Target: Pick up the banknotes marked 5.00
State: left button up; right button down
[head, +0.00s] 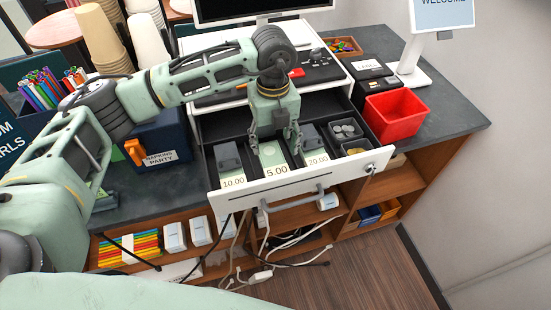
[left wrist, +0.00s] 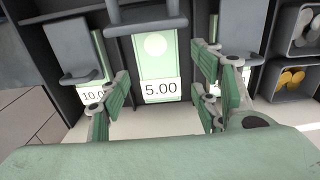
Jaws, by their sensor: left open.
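The banknotes marked 5.00 (head: 272,158) lie in the middle slot of the open cash drawer (head: 290,186), between the notes marked 10.00 (head: 231,172) and the notes marked 20.00 (head: 315,150). In the left wrist view the 5.00 notes (left wrist: 158,62) show green, with a grey clip across their upper part. My left gripper (head: 275,143) is open and points down over the 5.00 slot. In the left wrist view its fingers (left wrist: 157,115) stand on either side of the 5.00 label, with nothing between them. Whether they touch the notes is unclear. My right gripper is not in view.
Coin trays (head: 345,130) fill the drawer's right end, and a grey clip also stands over the 10.00 notes. A red bin (head: 396,114) and a black box (head: 368,76) stand to the right. A dark blue napkin box (head: 160,140) stands left of the drawer.

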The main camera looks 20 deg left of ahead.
aim_at(273, 159)
pick_arm(q)
jog(key=f+p, duration=0.2)
jog(key=shift+s+a+f+p, duration=0.1)
jog(key=shift+s+f+p, duration=0.25)
jog(key=shift+f, duration=0.05)
notch_tip(273, 159, down, 2)
jog(key=shift+w+f, duration=0.2)
jog(key=shift+f, duration=0.2)
jog(key=c, duration=0.9)
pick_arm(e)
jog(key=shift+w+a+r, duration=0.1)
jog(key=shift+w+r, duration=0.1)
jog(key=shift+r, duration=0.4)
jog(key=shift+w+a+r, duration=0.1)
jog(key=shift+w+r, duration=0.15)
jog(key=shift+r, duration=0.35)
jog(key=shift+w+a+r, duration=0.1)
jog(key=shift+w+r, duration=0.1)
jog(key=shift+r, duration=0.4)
